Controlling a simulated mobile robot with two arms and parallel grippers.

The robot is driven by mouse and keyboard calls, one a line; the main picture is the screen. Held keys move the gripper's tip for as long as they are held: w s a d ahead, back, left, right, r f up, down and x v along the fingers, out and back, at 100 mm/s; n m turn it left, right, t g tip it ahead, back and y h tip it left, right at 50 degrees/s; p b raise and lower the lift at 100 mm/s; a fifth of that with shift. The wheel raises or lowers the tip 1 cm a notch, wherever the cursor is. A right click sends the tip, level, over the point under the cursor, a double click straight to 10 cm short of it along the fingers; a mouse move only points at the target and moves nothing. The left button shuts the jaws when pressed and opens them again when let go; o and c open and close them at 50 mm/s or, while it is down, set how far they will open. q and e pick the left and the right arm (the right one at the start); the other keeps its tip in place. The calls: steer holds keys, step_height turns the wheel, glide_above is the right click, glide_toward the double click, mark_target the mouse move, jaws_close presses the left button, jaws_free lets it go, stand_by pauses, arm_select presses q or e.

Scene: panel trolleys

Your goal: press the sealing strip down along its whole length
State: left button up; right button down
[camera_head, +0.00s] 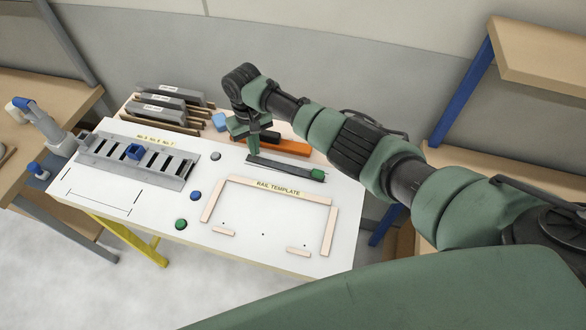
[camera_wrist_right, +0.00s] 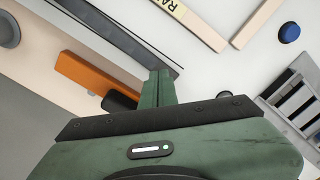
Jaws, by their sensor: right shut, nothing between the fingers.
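A long dark strip (camera_head: 285,168), which looks like the sealing strip, lies on the white panel top behind the rail template. My right gripper (camera_head: 254,152) is shut and empty, pointing down at the strip's left end. In the right wrist view its closed fingers (camera_wrist_right: 159,82) are by the end of the strip (camera_wrist_right: 125,38). I cannot tell whether the fingertips touch it. My left gripper is not in view.
The rail template (camera_head: 210,202) is in front.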

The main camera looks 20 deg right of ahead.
mark_target(256, 159)
steer(key=shift+f+b, duration=0.85)
steer(key=shift+f, duration=0.6)
steer(key=shift+s+f, duration=0.15)
stand_by(0.3)
steer(key=shift+r+p, duration=1.6)
steer(key=shift+p, duration=0.05)
steer(key=shift+r, duration=0.2)
step_height(256, 159, up, 4)
steer(key=p, duration=0.4)
steer(key=shift+f, duration=0.15)
